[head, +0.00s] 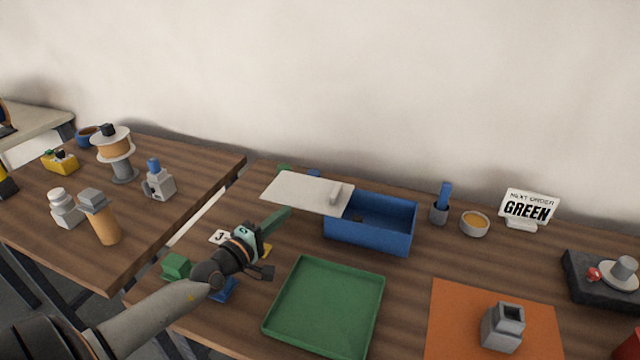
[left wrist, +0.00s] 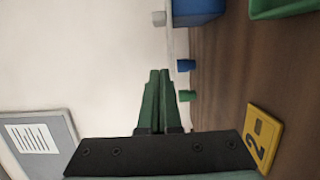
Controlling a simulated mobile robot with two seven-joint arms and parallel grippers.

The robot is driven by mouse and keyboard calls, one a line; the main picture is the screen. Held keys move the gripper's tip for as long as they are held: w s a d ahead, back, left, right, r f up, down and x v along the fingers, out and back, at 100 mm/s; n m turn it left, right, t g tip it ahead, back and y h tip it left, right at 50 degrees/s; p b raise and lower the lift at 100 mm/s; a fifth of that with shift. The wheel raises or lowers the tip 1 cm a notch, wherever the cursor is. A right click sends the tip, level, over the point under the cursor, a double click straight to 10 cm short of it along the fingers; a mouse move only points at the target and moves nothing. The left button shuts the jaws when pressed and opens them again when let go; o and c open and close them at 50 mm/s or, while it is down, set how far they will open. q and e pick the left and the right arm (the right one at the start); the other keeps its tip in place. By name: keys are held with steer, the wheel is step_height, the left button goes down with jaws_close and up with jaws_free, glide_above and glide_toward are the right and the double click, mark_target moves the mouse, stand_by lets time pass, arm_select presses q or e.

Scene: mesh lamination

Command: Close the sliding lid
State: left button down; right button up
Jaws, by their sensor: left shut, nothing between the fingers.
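The sliding lid (head: 295,190) is a flat cream panel with a small raised handle (head: 336,193) near its right end. It sits over the left end of the blue box (head: 385,239) and sticks out far to the left, so most of the box is open. The box also shows at the top of the left wrist view (left wrist: 198,9), with the lid's edge (left wrist: 180,45) and handle (left wrist: 159,18) beside it. My left gripper (head: 284,214) is shut and empty, left of the box and in front of the lid's overhanging part. My right gripper is not in view.
A green tray (head: 325,310) lies in front of the box. Small green (head: 176,266) and blue blocks and a yellow number tag (left wrist: 262,138) lie around my left gripper. An orange mat (head: 455,325) with a grey block (head: 502,328) is at right. A cup and bowl (head: 474,223) stand right of the box.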

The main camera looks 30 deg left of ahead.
mark_target(324, 201)
arm_select(q)
steer(key=w+b, duration=0.1)
steer(key=w, duration=0.4)
steer(key=w+b, duration=0.1)
steer(key=w, duration=0.5)
steer(key=shift+a, duration=0.2)
steer(key=d+p, duration=0.2)
steer(key=d, duration=0.1)
steer(key=shift+w+r, duration=0.2)
steer(key=shift+w+d+f+p, duration=0.1)
steer(key=shift+d+f+p, duration=0.05)
steer(key=shift+d+p, duration=0.25)
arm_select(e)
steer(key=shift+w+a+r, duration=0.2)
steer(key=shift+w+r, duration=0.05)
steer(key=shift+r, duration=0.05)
arm_select(q)
steer(key=shift+d, duration=0.25)
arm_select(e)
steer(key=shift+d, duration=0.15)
